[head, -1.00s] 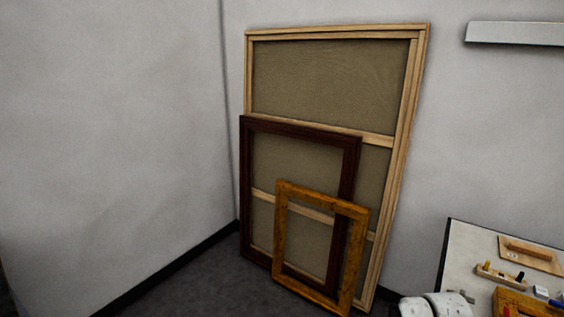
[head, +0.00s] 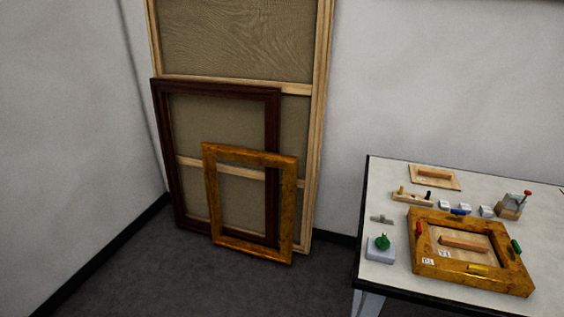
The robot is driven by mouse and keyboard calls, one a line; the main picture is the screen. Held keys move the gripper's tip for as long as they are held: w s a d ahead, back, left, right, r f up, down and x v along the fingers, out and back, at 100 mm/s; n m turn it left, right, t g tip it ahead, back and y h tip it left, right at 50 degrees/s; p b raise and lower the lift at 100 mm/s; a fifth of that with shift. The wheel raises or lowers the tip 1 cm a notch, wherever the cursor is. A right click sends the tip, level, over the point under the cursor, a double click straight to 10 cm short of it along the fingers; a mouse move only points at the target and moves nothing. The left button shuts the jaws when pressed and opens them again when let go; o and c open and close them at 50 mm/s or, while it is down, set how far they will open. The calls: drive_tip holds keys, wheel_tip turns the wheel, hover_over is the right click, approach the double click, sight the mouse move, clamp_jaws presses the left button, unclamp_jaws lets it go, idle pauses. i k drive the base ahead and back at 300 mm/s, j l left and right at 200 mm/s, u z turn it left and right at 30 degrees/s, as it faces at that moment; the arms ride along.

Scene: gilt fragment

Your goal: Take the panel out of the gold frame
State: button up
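A gold frame (head: 426,253) lies flat on the white-topped table (head: 386,305) at the right of the head view. The panel (head: 479,256) lies inside it, pale wood with a wooden bar handle (head: 464,243) across its middle. Coloured pieces sit around the frame: red (head: 419,229) on the left, blue (head: 457,212) at the back, green (head: 516,246) on the right, yellow (head: 478,268) at the front. Small white labels show at the panel's front left. My gripper is not in view.
On the table are a wooden board with a bar (head: 434,177), a rack with pegs (head: 412,198), a green-knobbed block (head: 381,248) and a red-handled block (head: 511,205). Empty frames, including a gold one (head: 209,205), lean on the wall. Floor left of the table is clear.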

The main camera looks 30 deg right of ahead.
sight(471, 248)
drive_tip(key=z, duration=1.35)
drive_tip(key=u, duration=0.1)
